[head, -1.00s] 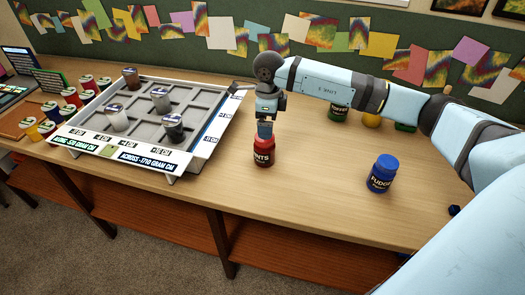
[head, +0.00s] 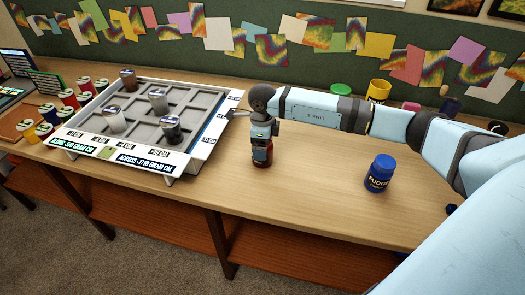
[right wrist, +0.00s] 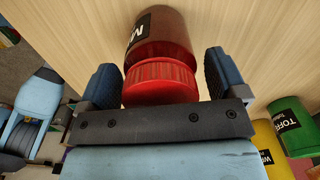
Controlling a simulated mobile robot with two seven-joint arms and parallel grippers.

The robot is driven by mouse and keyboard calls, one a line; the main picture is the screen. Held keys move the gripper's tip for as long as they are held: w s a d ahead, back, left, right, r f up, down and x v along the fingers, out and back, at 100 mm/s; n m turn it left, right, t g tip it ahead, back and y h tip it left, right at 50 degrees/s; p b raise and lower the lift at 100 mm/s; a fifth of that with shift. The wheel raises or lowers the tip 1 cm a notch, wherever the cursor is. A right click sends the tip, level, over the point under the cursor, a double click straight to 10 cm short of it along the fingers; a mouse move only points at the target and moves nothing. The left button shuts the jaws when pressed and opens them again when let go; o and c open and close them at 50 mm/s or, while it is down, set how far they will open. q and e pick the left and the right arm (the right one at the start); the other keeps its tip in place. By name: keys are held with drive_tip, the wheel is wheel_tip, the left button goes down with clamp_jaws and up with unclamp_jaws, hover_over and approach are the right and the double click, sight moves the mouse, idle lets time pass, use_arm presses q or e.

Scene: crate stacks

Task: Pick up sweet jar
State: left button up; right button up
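A red jar (head: 262,160) stands upright on the table right of the board; its label, partly hidden now, read "...NTS" earlier. My right gripper (head: 262,146) points down over it. In the right wrist view the jar's red lid (right wrist: 160,80) lies between the two blue fingers of my right gripper (right wrist: 160,78), with a gap on each side. A blue jar labelled "FUDGE" (head: 380,174) stands upright to the right. My left gripper is not seen.
A grey gridded board (head: 190,148) with several small pots stands on the left. Behind my right arm are a green lid (head: 341,88) and a yellow jar (head: 378,90). The table between the red and blue jars is clear.

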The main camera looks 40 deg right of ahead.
drive_tip(key=c, duration=0.9)
drive_tip(key=shift+r, duration=0.1)
